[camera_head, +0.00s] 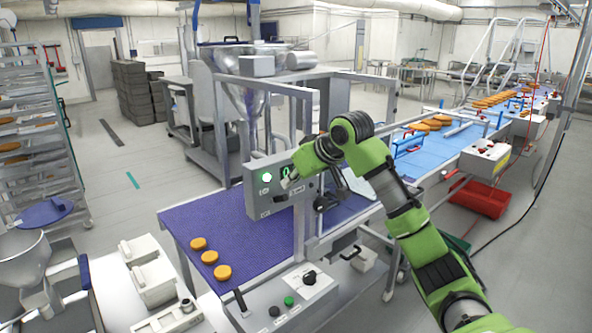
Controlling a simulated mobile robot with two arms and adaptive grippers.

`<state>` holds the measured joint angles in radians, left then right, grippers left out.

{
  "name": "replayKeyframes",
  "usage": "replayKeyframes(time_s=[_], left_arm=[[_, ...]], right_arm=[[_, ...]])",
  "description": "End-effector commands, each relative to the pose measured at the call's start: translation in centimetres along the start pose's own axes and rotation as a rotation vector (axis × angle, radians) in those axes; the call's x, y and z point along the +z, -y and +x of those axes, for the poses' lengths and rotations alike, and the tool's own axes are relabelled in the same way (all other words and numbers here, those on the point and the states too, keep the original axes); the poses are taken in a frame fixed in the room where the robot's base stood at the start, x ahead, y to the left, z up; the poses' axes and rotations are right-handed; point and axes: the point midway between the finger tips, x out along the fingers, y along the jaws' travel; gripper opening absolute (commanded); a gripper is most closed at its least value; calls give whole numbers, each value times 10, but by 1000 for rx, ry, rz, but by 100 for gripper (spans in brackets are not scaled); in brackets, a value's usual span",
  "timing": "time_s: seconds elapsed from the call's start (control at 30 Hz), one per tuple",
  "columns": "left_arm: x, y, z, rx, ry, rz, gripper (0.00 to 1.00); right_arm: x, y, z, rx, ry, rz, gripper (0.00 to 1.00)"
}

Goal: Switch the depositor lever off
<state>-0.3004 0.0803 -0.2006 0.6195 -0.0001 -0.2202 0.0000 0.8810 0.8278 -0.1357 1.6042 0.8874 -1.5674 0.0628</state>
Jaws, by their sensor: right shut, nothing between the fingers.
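A grey control box (265,202) with a lit white-green lamp (266,178) hangs on the machine frame above the purple belt (190,219). My right gripper (291,182) is at the right part of the box's front face, shut with nothing held. It covers part of the panel, including where a green-marked switch (285,170) shows beside it. I cannot tell whether the fingers touch the switch or how its lever stands. My left gripper is out of view.
Several orange rounds (210,257) lie on the purple belt. A front panel (285,300) with knobs and a black handle stands below. A blue conveyor (430,152) with more rounds runs back right. A rack (38,140) stands left; open floor lies behind it.

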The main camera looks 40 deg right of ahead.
Motion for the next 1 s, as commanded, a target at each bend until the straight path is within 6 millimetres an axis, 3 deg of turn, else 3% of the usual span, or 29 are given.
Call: replayKeyframes(time_s=[0.1, 0.33, 0.77, 1.0], left_arm=[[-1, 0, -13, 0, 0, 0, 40], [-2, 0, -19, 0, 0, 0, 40], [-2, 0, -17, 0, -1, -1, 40], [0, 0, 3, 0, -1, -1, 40]], right_arm=[[-1, 1, 18, -1, 4, 0, 0], [0, 0, 39, 0, 1, -1, 0], [1, 0, 42, 1, -4, -1, 0], [7, 0, 44, 2, -69, -2, 0]])
